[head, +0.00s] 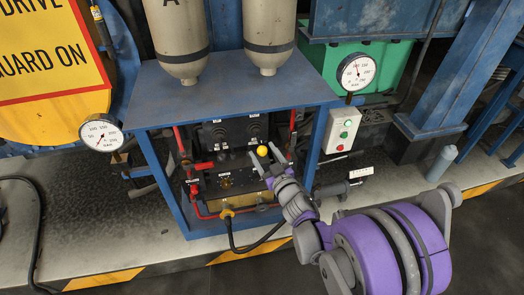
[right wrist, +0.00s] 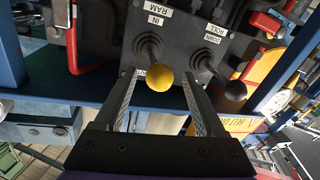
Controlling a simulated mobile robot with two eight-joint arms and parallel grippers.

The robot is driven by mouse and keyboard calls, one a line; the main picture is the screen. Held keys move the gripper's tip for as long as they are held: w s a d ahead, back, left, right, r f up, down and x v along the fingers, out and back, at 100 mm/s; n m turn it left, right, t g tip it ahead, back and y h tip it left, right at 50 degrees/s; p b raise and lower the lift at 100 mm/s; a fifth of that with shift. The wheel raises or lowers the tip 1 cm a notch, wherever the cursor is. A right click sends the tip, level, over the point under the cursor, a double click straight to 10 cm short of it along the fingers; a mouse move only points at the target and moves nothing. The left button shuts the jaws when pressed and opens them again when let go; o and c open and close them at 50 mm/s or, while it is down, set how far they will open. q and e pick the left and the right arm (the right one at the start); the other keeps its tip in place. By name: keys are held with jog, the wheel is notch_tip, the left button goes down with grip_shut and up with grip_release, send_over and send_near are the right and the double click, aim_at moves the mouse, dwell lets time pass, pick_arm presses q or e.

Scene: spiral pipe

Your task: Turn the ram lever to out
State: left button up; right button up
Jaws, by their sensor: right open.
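The ram lever has a yellow ball knob (right wrist: 160,77) on a dark stem, rising from a grey panel (right wrist: 190,32) beside labels reading RAM and IN. In the head view the knob (head: 264,151) shows at the front of the valve stand. My right gripper (right wrist: 161,92) is open, with one finger on each side of the knob and a visible gap to each. In the head view my right gripper (head: 267,157) reaches the knob from the lower right. The lever's base is partly hidden in the head view. My left gripper is in neither view.
A second lever with a black knob (right wrist: 235,90) stands close right of the yellow one. Red pipes (head: 182,145) and the blue frame (head: 158,180) surround the panel.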

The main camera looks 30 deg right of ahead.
jog(key=shift+w+d, duration=0.1)
jog(key=shift+w, duration=0.65)
grip_shut()
dwell(0.9)
